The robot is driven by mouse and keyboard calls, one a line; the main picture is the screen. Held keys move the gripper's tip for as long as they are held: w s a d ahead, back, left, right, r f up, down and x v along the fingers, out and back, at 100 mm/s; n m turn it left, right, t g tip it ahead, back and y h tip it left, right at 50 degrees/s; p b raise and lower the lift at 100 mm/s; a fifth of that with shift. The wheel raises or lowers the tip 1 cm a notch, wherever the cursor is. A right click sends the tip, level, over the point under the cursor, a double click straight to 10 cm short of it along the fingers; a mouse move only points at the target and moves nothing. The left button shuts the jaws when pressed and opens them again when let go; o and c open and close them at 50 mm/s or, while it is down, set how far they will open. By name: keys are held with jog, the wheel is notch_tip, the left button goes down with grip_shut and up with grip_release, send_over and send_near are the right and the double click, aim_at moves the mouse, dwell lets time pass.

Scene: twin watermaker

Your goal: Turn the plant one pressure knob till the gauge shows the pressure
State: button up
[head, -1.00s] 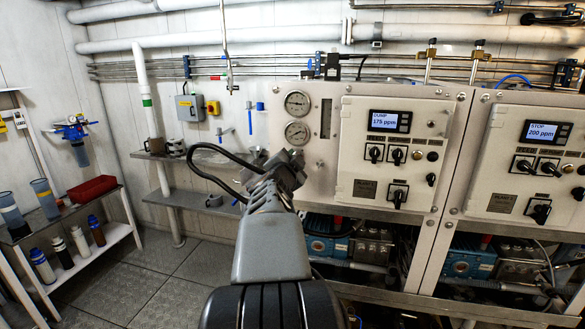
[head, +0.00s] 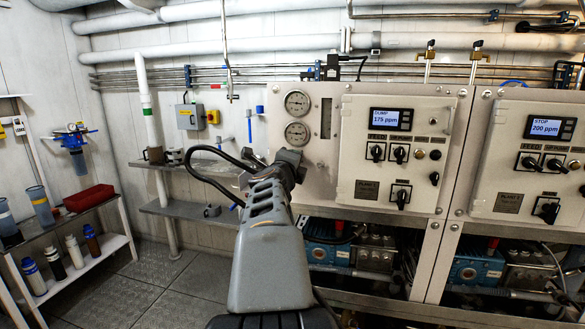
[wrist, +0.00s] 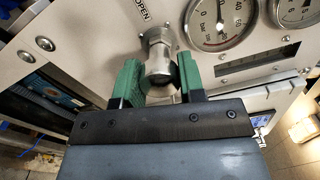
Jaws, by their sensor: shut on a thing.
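The plant one pressure knob (wrist: 158,50) is a silvery metal knob on the pale panel, beside the word OPEN. My gripper (wrist: 159,75) has its green fingers shut on it, one on each side. In the head view my gripper (head: 287,163) is at the panel, left of the plant 1 control box, and the wrist hides the knob. Two round gauges, the upper (head: 297,102) and the lower (head: 297,133), are above the gripper. In the wrist view one gauge (wrist: 220,18), marked bar, is partly cut off; I cannot make out its needle reading.
The plant 1 control box (head: 366,190), its display showing 175 ppm, is to the right. The plant 2 box (head: 508,203) is further right. A wall shelf (head: 195,212) is on the left, and a rack with a red bin (head: 88,198) stands far left. The floor between is clear.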

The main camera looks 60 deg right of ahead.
jog(key=m+b, duration=0.1)
jog(key=m, duration=0.3)
jog(key=shift+f+m+b, duration=0.1)
jog(key=shift+m+b, duration=0.25)
jog(key=shift+m, duration=0.05)
dwell(0.4)
jog(key=o, duration=0.9)
